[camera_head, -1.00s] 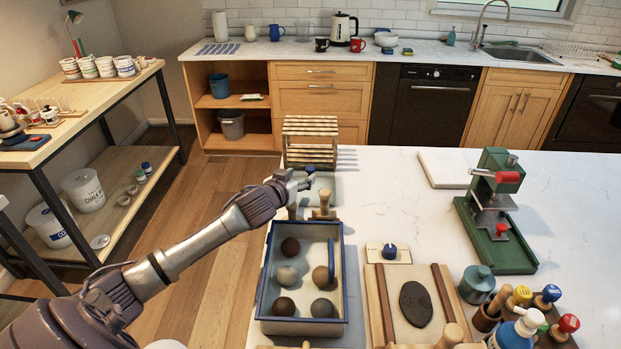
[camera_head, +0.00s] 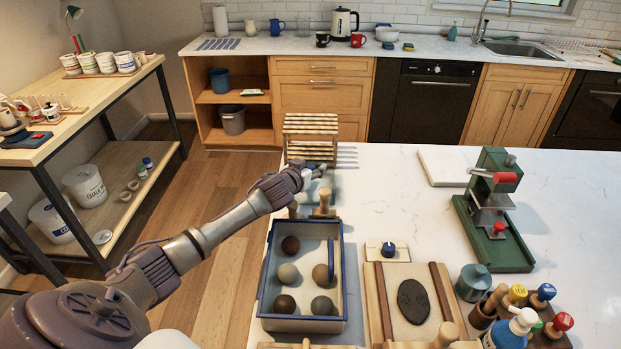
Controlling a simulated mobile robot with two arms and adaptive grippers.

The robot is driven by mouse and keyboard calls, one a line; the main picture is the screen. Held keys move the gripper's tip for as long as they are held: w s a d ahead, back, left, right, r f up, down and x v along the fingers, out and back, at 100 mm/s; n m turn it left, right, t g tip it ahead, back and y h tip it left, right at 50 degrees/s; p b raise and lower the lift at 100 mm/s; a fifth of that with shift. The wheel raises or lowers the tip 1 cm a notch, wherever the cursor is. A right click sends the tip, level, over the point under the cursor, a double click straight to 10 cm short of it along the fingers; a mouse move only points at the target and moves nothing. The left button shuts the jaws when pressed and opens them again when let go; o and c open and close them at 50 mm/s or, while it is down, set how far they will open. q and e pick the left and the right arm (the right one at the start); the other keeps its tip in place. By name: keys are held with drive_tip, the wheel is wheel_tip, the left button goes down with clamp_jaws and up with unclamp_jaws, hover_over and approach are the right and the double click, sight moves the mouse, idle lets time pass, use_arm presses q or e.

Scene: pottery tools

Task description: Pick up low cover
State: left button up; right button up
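I cannot tell for sure which thing is the low cover. A flat pale plate with a blue knob (camera_head: 388,250) lies on the white worktop, right of the blue-rimmed tray. My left gripper (camera_head: 312,172) is over the far left edge of the worktop, beyond the tray and in front of the slatted wooden rack. It is small and seen from behind, so its fingers and anything between them are unclear. My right gripper is out of view.
The blue-rimmed tray (camera_head: 263,292) holds several clay balls. A wooden board (camera_head: 443,310) with a dark clay slab, a teal pot (camera_head: 473,283) and several knobbed tools crowd the front. A green press (camera_head: 495,220) stands right. The worktop's middle is clear.

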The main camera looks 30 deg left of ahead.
use_arm(q)
clamp_jaws()
